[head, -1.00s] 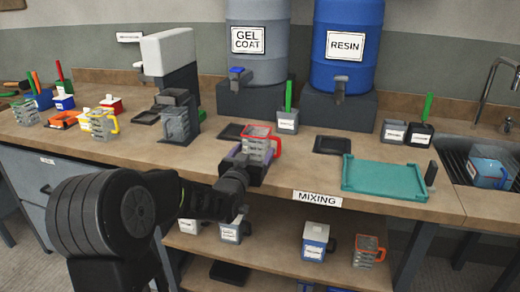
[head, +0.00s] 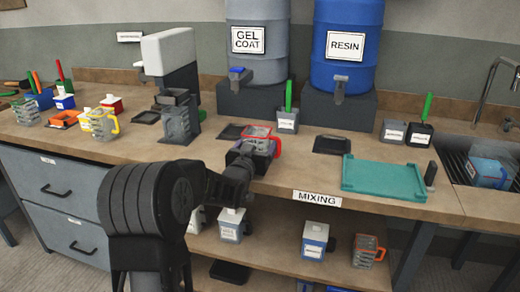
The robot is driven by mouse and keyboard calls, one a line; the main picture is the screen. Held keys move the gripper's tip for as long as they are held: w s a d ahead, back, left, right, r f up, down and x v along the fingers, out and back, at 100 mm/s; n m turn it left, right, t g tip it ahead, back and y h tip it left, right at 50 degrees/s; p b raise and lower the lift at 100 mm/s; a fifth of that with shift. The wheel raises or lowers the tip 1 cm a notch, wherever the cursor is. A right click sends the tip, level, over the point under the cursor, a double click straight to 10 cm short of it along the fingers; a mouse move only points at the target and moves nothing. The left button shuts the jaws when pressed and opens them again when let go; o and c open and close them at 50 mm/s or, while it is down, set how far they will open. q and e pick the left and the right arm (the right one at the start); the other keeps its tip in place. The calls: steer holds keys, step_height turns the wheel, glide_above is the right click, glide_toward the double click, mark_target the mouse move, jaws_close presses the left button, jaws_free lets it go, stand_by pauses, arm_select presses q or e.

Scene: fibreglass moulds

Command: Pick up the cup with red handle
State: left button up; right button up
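The cup with the red handle (head: 277,148) stands on the bench below the gel coat barrel. Its red rim (head: 257,132) and handle show, while most of its body is hidden behind my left gripper. My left gripper (head: 252,154) is at the front of the cup, overlapping it in the picture. Its fingers are dark and small here, so I cannot tell whether they are closed on the cup. The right gripper is not in view.
A dark pad (head: 332,144) and a teal tray (head: 384,178) are to the right. A grey holder (head: 288,120) stands behind. A dispenser (head: 170,70) and a yellow-handled cup (head: 99,124) are to the left. The lower shelf holds an orange-handled cup (head: 367,250).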

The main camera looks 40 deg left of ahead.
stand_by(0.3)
arm_select(q)
steer(key=c, duration=1.1)
steer(key=shift+c, duration=0.2)
steer(key=shift+r, duration=0.15)
step_height(320, 180, up, 10)
steer(key=shift+p, duration=0.4)
stand_by(0.3)
